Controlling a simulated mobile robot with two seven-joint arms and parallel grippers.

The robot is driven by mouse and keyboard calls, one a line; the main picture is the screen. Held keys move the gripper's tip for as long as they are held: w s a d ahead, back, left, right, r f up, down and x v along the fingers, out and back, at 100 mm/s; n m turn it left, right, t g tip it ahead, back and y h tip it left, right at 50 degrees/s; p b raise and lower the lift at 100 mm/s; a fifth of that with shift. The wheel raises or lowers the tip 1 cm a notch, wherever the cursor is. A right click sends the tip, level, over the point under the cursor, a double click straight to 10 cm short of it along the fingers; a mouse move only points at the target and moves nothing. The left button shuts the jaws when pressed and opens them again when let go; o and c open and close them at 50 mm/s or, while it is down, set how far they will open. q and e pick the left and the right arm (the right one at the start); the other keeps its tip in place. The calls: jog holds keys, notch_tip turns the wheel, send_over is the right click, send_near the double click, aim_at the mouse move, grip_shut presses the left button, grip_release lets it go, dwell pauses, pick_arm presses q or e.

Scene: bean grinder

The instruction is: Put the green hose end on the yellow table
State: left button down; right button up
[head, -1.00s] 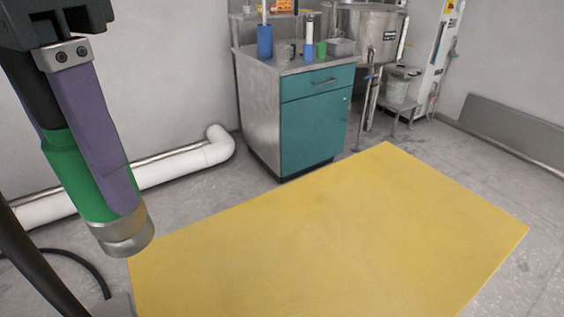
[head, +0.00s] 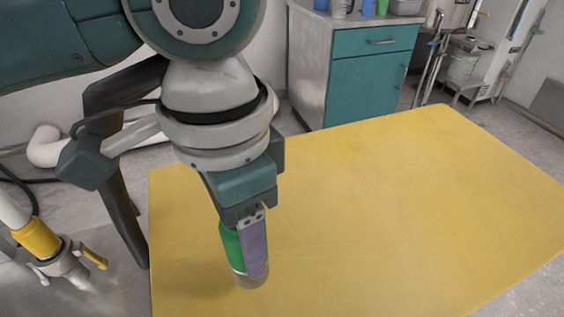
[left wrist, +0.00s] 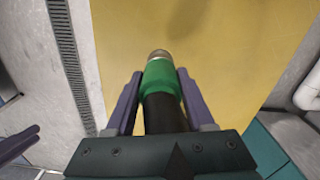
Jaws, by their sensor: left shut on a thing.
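My left gripper (head: 244,250) points down over the left part of the yellow table (head: 400,210). It is shut on the green hose end (head: 231,247), a green sleeve with a metal tip, and one purple finger hides part of it in the head view. In the left wrist view the green hose end (left wrist: 159,76) lies between the two purple fingers, its metal tip toward the yellow surface (left wrist: 235,40). A black hose runs back from it. I cannot tell whether the tip touches the table.
A teal cabinet (head: 365,75) with cups on top stands behind the table. A white pipe (head: 46,147) runs along the wall. A metal fitting with a yellow collar (head: 38,238) stands at the lower left. The table's middle and right are clear.

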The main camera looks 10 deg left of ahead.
pick_arm(q)
jog(key=shift+f+b, duration=0.7)
jog(key=shift+f, duration=2.25)
jog(key=shift+f, duration=0.1)
jog(key=shift+c, duration=1.3)
grip_release()
jog(key=shift+f, duration=0.1)
notch_tip(320, 180, up, 12)
jog(key=p, duration=0.3)
jog(key=shift+r, duration=0.2)
jog(key=s+d+f+n+t+h, duration=0.1)
jog(key=s+d+f+h, duration=0.1)
jog(key=s+d+h, duration=0.3)
jog(key=s+a+f+n+t+y, duration=0.1)
jog(key=s+a+n+y, duration=0.1)
jog(key=a, duration=0.5)
jog(key=s+a+f+n+t+y, duration=0.1)
jog(key=s+a+f+n+y, duration=0.1)
jog(key=s+a+n, duration=0.2)
jog(key=s+a, duration=0.1)
jog(key=a, duration=0.2)
jog(key=shift+a+f+t+y, duration=0.15)
jog(key=shift+f+t+y, duration=0.15)
jog(key=shift+y, duration=0.1)
